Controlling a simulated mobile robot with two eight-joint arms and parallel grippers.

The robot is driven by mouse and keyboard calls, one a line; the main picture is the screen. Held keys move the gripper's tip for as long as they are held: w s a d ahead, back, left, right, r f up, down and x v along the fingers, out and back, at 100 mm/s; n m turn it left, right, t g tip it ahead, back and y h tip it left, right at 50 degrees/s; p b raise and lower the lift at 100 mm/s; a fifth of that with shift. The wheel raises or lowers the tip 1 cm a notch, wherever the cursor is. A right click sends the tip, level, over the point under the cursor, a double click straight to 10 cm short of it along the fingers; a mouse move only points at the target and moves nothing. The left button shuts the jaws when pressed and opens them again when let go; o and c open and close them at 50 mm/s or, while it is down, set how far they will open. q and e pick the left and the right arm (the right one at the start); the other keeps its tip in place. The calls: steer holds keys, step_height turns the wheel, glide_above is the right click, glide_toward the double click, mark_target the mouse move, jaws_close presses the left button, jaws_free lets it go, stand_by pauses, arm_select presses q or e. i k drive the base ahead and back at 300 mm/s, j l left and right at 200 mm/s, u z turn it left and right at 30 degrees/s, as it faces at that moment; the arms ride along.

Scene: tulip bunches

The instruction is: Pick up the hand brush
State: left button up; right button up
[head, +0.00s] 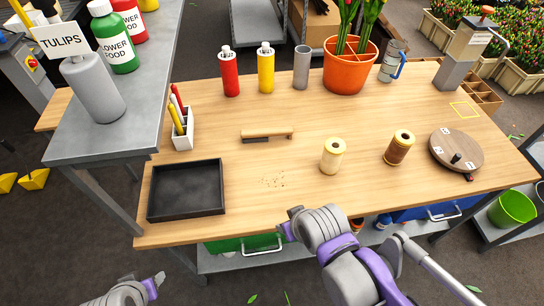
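The hand brush (267,133) lies on the wooden table in the head view, left of the table's middle. It has a light wooden handle and a short dark bristle part at its left end. My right gripper (288,228) is at the table's front edge, nearer than the brush and well apart from it. Its fingers are partly hidden by the wrist. My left gripper (153,284) is low at the bottom left, in front of the table and far from the brush. Only part of its fingers shows. Neither gripper touches the brush.
Crumbs (272,181) lie in front of the brush. A black tray (187,217) and a pen holder (183,139) stand left. Two twine spools (332,156) and a round turntable (456,149) are right. Bottles (230,75) and an orange tulip pot (349,68) stand behind.

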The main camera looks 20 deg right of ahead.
mark_target(260, 135)
steer(key=u, duration=1.1)
steer(key=k+l+u, duration=0.25)
steer(key=l, duration=0.15)
steer(key=k+l+u, duration=0.1)
steer(key=l+u, duration=0.15)
steer(key=k+l, duration=0.2)
steer(key=l, duration=0.2)
steer(key=k+l, duration=0.2)
steer(key=l, duration=0.2)
